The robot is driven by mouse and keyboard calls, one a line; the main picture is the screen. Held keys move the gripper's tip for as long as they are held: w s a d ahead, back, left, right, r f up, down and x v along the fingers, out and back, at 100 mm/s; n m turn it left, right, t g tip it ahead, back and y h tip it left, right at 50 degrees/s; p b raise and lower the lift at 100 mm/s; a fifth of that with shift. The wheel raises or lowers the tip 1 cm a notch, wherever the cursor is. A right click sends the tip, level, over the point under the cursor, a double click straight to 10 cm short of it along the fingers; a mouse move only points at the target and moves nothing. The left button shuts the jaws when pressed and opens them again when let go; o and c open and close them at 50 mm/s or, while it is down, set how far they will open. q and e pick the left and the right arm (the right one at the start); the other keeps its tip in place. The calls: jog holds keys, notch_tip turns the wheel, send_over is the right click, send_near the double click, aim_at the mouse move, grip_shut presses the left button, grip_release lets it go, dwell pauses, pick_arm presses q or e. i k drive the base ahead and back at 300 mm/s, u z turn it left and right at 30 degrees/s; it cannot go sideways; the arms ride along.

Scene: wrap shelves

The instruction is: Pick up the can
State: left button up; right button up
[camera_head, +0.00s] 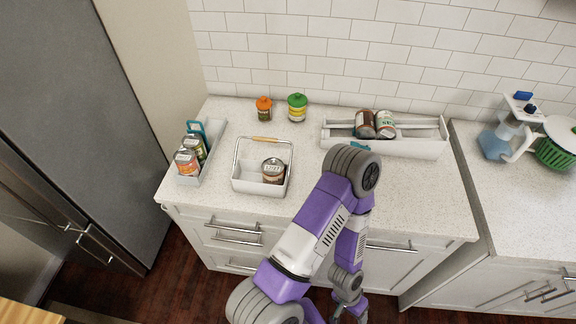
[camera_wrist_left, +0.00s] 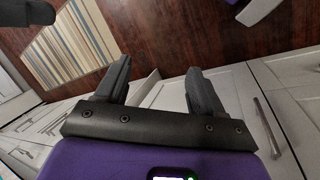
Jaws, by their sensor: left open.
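A can with a pale label (camera_head: 273,170) stands in the right part of a white caddy (camera_head: 260,190) with a wooden handle, on the counter. Two cans (camera_head: 187,161) (camera_head: 194,148) stand in a narrow white holder at the left. Two more cans (camera_head: 365,124) (camera_head: 385,124) sit tilted in a long white rack at the right. My left gripper (camera_head: 350,308) hangs low before the cabinet fronts, below the counter edge and apart from all cans. The left wrist view shows its two fingers (camera_wrist_left: 155,76) apart with nothing between them. My right gripper is not in view.
Two lidded jars, orange (camera_head: 264,109) and green (camera_head: 297,108), stand by the tiled wall. A blender-like appliance (camera_head: 497,140) and green basket (camera_head: 558,150) are at the right. A fridge (camera_head: 70,110) stands left. The counter's front right is clear. A striped rug (camera_wrist_left: 75,45) lies on the floor.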

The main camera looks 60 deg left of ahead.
aim_at(272, 168)
jog(key=u, duration=1.8)
jog(key=k, duration=0.1)
jog(key=u, duration=0.35)
